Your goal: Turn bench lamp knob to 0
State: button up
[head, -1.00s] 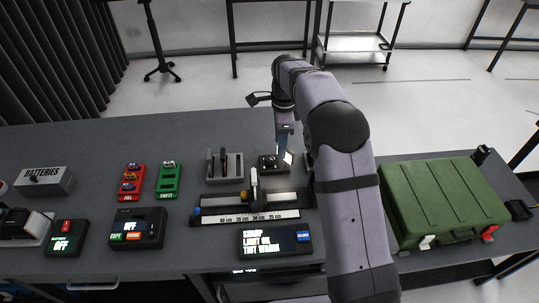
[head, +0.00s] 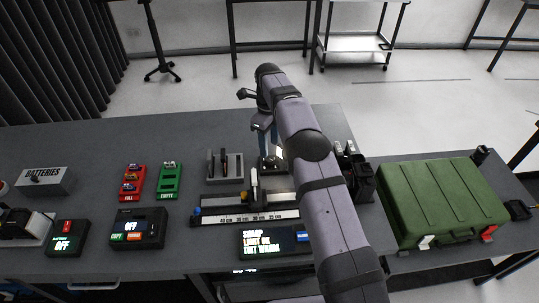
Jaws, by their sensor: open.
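My gripper (head: 270,151) points down over a small dark box (head: 265,168) on the grey bench, just right of the slotted grey holder. Its jaws are open, with a finger on each side above the box, and a bright white patch shows beside them. This box may carry the bench lamp knob, but the knob and its setting cannot be made out behind the fingers. I cannot tell whether the fingers touch anything.
A ruler slide (head: 240,214) and a display box (head: 274,241) stand in front. The slotted grey holder (head: 236,172) is left of my gripper. A black device (head: 361,188) and a green case (head: 440,203) lie right of my arm. The back left bench is clear.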

aim_at(270, 159)
jog(key=shift+f+p, duration=1.05)
jog(key=shift+f, duration=2.05)
jog(key=c, duration=1)
